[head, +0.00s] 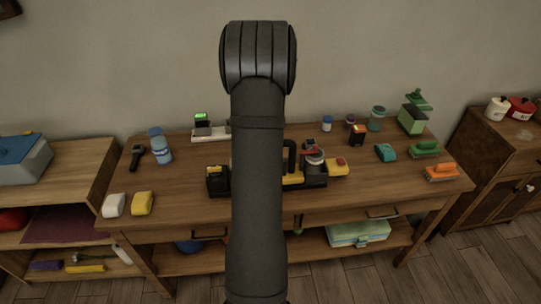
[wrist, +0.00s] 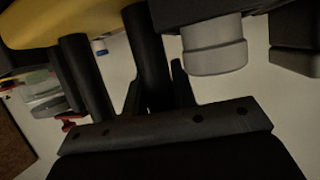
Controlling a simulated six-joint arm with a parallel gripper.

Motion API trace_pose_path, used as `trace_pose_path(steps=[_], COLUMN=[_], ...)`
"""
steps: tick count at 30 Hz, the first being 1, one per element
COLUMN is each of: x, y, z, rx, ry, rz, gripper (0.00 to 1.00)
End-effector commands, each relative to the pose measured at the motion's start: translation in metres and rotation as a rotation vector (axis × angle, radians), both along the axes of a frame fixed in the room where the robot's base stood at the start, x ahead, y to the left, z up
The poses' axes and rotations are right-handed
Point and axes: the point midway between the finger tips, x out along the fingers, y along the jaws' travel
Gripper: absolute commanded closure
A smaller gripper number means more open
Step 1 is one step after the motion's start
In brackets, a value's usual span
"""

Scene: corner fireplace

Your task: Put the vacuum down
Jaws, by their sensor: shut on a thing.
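The vacuum, black and yellow with an upright black handle, shows in the head view (head: 293,179) at the middle of the table; my arm hides its centre. In the wrist view its yellow body (wrist: 75,20) and black parts fill the top edge, close to the camera. My gripper (wrist: 125,60) reaches up to it with dark fingers and is shut on it; the exact grip spot is dark and unclear. In the head view the gripper is hidden behind my arm. Whether the vacuum's base touches the tabletop cannot be told.
The wooden table (head: 185,200) holds a water bottle (head: 160,146), a white block (head: 114,205) and a yellow block (head: 142,203) at left. An orange tool (head: 441,173) and green brush (head: 425,150) lie at right. The front tabletop is mostly clear. A cabinet (head: 490,150) stands at right.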

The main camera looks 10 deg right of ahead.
Motion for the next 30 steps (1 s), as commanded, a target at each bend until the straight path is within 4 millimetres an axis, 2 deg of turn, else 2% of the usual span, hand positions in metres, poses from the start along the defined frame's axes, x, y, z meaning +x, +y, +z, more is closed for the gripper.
trace_pose_path(steps=[4,5,8,19,23,30], x=[0.001,0.0,0.0,0.0,-0.015,-0.061], y=[0.0,0.0,0.0,0.0,0.003,0.012], z=[-0.001,-0.003,-0.002,0.001,0.008,0.027], rx=[-0.001,0.0,0.0,0.0,0.0,0.0], ry=[-0.005,0.0,0.0,-0.001,-0.001,-0.002], rz=[0.0,0.0,0.0,0.0,0.0,0.001], gripper=[1.0,0.72,0.54,0.54,0.54,0.54])
